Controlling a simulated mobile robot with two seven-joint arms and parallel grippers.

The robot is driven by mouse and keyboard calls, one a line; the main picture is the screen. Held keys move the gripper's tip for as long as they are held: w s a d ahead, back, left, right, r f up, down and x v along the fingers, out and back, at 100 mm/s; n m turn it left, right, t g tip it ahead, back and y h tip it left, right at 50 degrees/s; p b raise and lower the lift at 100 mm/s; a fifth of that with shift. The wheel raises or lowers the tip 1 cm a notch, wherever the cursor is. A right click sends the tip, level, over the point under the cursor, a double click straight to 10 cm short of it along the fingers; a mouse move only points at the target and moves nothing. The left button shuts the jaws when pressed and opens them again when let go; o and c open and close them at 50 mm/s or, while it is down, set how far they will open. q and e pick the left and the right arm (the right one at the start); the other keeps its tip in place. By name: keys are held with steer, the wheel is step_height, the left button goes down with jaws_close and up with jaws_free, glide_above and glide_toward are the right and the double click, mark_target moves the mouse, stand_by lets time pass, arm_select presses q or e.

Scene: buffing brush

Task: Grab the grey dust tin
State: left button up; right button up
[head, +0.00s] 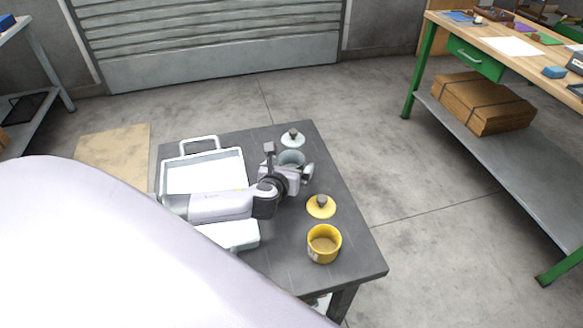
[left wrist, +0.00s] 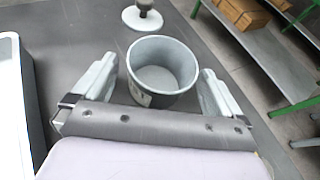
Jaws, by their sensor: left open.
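The grey dust tin (left wrist: 162,68) is an open, empty-looking cup with a label on its side. In the left wrist view it stands upright between the two spread fingers of my left gripper (left wrist: 160,82), with a gap showing on each side. In the head view the tin (head: 291,157) is partly hidden behind my left gripper (head: 289,165). The left gripper is open. A grey lid with a dark knob (head: 292,138) lies on the table just beyond the tin; it also shows in the left wrist view (left wrist: 142,18). My right gripper is not in view.
The dark table (head: 348,238) also holds a yellow tin (head: 324,244), its yellow lid (head: 321,207) and a white tray (head: 203,171) at the left. A green-legged workbench (head: 488,58) stands at the right. Bare tabletop lies right of the tin.

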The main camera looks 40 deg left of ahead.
arm_select(q)
steer(key=shift+w+a+f, duration=0.15)
steer(key=shift+w+f, duration=0.1)
steer(key=shift+w, duration=0.3)
steer(key=c, duration=1.1)
steer(key=shift+r, duration=0.1)
